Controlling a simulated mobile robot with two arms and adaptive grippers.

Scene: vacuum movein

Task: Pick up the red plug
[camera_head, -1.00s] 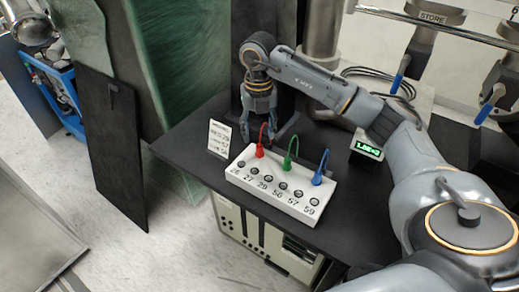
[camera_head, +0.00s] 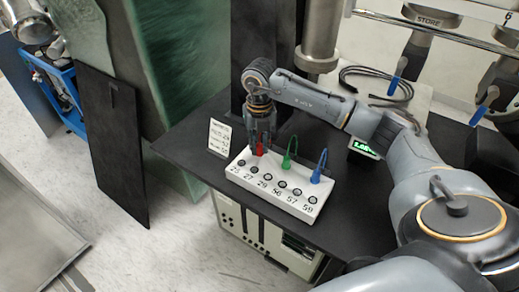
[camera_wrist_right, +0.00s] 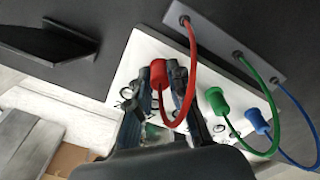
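The red plug (camera_head: 260,149) stands at the back left of a white numbered socket box (camera_head: 236,173), in line with a green plug (camera_head: 289,162) and a blue plug (camera_head: 317,177). My right gripper (camera_head: 260,140) reaches down over the red plug, with its fingers on either side of it. In the right wrist view the red plug (camera_wrist_right: 158,76) sits between the two fingertips (camera_wrist_right: 162,82), with its red cable arching to the right. Whether both fingers press on it cannot be told. My left gripper is out of view.
A small label card (camera_head: 219,138) stands left of the box on the black table (camera_head: 185,148). Green and blue cables loop close beside the gripper. A lit green display (camera_head: 364,148) and coiled black cables (camera_head: 375,82) lie behind my right arm.

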